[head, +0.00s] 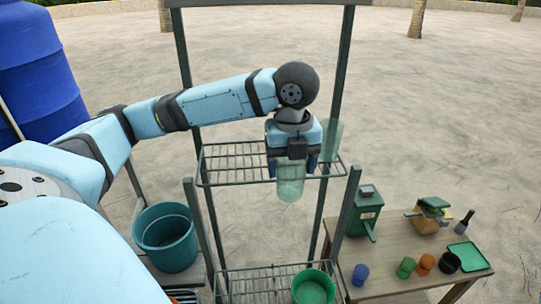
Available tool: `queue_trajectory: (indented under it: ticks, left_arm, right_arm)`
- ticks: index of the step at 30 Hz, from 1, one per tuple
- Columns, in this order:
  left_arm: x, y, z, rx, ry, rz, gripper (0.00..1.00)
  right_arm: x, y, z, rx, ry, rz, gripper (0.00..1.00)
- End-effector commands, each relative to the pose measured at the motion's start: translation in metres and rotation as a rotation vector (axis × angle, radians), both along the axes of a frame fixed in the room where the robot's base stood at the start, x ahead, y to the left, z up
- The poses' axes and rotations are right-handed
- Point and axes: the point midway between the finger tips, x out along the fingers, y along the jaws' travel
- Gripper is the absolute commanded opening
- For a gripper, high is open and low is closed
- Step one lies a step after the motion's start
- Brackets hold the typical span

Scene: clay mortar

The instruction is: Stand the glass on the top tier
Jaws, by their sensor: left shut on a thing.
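My left gripper (292,160) points down at the front right of the top tier (226,165), a dark wire shelf in a metal frame. It is shut on a translucent green glass (290,186), which hangs upright below the fingers. The glass overlaps the tier's front rail in the head view; I cannot tell whether it touches the wires. A second translucent green glass (331,140) shows upright behind the gripper, at the tier's right end. Its left side is partly hidden by the gripper. My right gripper is not in view.
The left part of the top tier is bare. A green bucket (314,290) is on the lower tier. A teal bucket (165,238) stands at left, near a blue drum (40,65). A wooden table (385,290) at right holds several cups, a green box (363,213) and a tray (468,256).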

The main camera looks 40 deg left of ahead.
Motion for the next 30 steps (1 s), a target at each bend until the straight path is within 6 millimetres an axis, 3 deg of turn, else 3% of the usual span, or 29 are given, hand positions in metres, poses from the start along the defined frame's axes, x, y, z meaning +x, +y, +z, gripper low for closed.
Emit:
queue_trajectory:
  ticks: [5,21,30]
  left_arm:
    - [0.013,0.020,0.003,0.002,0.001,-0.028,0.40]
    - [0.099,0.127,0.004,0.001,-0.001,-0.027,0.40]
    - [0.111,0.142,-0.005,0.001,0.002,-0.032,0.40]
  right_arm:
    - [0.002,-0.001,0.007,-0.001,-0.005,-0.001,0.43]
    - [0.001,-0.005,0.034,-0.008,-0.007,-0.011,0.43]
    - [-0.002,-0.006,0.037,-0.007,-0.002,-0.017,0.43]
